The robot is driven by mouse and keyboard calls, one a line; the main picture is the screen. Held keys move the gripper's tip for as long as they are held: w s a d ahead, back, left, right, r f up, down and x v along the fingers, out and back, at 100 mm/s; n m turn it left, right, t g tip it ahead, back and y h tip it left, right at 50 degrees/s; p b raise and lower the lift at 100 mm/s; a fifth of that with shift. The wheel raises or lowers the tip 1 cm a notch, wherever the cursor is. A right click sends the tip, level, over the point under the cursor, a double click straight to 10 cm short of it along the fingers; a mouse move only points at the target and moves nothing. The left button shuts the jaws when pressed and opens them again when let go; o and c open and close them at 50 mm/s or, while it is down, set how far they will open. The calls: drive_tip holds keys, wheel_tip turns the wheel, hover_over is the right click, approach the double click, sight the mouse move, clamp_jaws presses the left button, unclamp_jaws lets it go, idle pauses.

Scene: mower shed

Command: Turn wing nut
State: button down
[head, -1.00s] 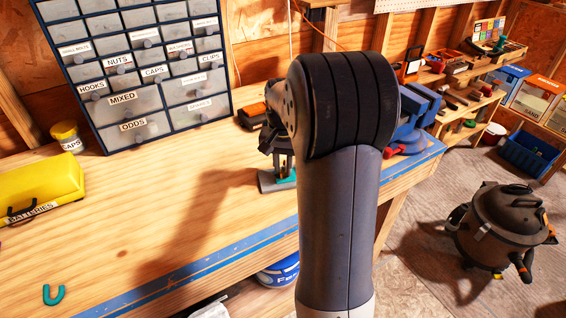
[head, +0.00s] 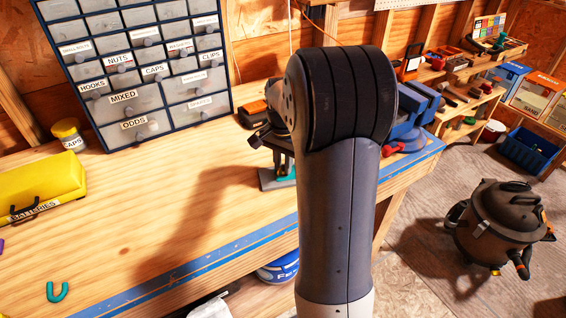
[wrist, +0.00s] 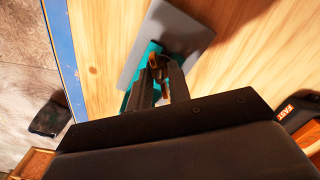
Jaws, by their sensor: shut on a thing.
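In the wrist view my gripper (wrist: 158,77) is shut on a small brown wing nut (wrist: 154,62). The nut sits between the fingertips, partly hidden by them. Beside it and under the fingers is a teal part (wrist: 134,92), next to a grey plate (wrist: 176,40) lying flat on the wooden bench. In the head view the grey plate (head: 270,183) shows at the bench's front right, partly behind my arm. The wing nut is hidden there, and my gripper shows only in part.
A drawer cabinet (head: 150,75) stands at the back of the bench. A yellow batteries bin (head: 45,185) and a teal U-shaped piece (head: 57,293) lie to the left. A blue vise (head: 405,125) is behind my arm. The middle of the bench is clear.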

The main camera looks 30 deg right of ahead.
sight(283, 165)
drive_tip(key=c, duration=1.3)
unclamp_jaws()
wheel_tip(283, 165, up, 11)
drive_tip(key=shift+f, duration=0.1)
